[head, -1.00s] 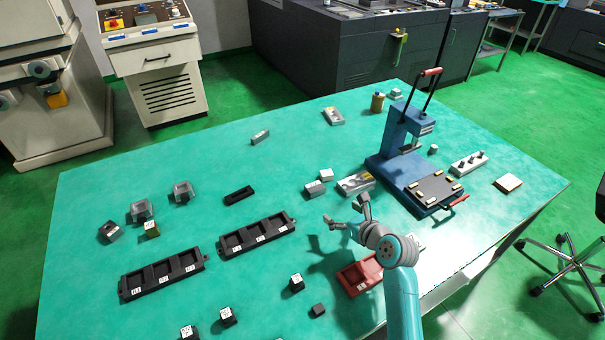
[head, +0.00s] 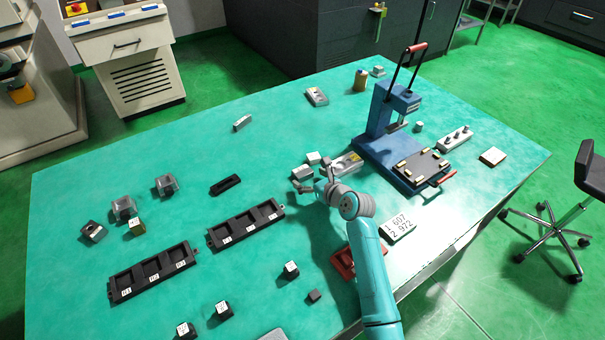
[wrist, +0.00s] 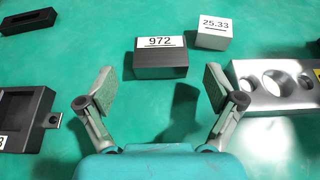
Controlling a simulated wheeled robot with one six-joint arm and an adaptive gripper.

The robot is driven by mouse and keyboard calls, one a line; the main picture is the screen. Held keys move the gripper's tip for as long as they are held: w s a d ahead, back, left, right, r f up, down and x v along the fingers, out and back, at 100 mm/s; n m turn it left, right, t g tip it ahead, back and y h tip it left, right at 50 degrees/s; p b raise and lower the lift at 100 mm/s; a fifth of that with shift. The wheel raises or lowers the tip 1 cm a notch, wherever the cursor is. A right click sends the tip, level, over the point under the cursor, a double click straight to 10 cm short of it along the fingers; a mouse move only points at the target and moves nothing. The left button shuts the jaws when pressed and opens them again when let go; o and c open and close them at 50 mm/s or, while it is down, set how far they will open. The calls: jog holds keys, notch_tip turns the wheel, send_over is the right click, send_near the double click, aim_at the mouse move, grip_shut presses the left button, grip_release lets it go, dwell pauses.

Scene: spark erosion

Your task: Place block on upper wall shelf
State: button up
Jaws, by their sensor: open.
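A grey block labelled 972 (wrist: 160,60) lies on the green table, just beyond my gripper's fingertips in the wrist view. It also shows in the head view (head: 301,173), next to my gripper. A smaller pale block labelled 25.33 (wrist: 213,32) sits behind it to the right, also in the head view (head: 313,158). My gripper (wrist: 160,90) is open and empty, its fingers spread wider than the 972 block and apart from it. In the head view my gripper (head: 315,180) is low over the table. No wall shelf is in view.
A metal plate with round holes (wrist: 275,88) lies right of the blocks. Black trays (head: 245,227) stand to the left. A blue press (head: 385,130) stands behind right. A white card reading 1 607, 2 972 (head: 398,230) and a red tray (head: 343,262) lie near the front edge.

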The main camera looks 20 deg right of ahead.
aim_at(303, 174)
jog(key=shift+x, duration=1.2)
grip_shut()
jog(key=shift+r, duration=0.1)
